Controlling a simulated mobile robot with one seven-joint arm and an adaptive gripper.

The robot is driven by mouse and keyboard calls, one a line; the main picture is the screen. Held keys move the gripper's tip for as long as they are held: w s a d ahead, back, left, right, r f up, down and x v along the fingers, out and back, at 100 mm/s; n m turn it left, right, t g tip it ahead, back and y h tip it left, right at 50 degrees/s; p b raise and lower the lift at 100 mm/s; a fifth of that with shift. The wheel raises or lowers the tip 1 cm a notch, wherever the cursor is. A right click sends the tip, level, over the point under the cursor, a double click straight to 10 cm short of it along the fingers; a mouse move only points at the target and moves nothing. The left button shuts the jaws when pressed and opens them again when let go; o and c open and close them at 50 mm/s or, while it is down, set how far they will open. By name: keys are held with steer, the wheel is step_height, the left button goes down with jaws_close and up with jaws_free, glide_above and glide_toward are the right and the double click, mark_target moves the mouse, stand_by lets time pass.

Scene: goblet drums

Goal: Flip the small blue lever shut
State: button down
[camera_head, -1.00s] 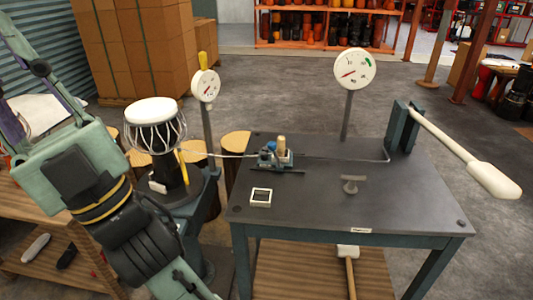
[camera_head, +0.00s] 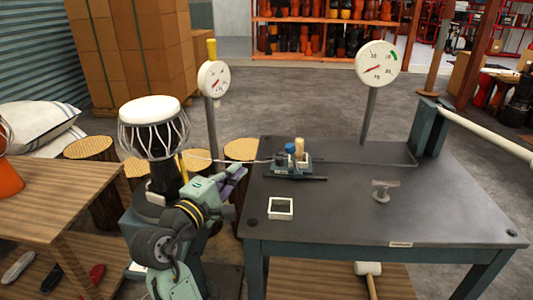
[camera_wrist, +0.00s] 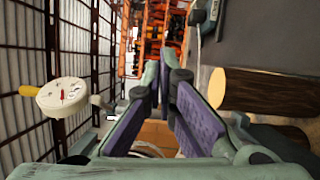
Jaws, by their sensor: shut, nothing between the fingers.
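A small valve block (camera_head: 294,167) sits near the back left of the dark metal table. A small blue-topped piece (camera_head: 290,148), which looks like the blue lever, and a wooden knob (camera_head: 299,145) stand up from it. My gripper (camera_head: 240,173) is at the table's left edge, left of the block and apart from it. Its purple-padded fingers (camera_wrist: 168,60) are shut and empty. The lever's exact position is too small to tell in the head view, and I cannot make it out in the wrist view.
A goblet drum (camera_head: 152,125) stands left of my arm. A dial gauge (camera_head: 214,77) on a post rises behind my gripper; it also shows in the wrist view (camera_wrist: 63,95). A white square frame (camera_head: 281,209) and a grey stand (camera_head: 383,191) are on the table (camera_head: 340,215).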

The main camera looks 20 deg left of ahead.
mark_target(294, 159)
stand_by(0.3)
steer(key=w, duration=0.3)
steer(key=w+d+p, duration=0.1)
steer(key=w, duration=0.6)
steer(key=shift+d+r+p, duration=0.15)
steer(key=shift+r+p, duration=0.2)
steer(key=shift+p, duration=0.05)
steer(key=d, duration=0.2)
steer(key=shift+w+d+r+p, duration=0.1)
steer(key=shift+w+d+p, duration=0.05)
steer(key=shift+d+p, duration=0.2)
steer(key=shift+d, duration=0.6)
steer(key=shift+r, duration=0.2)
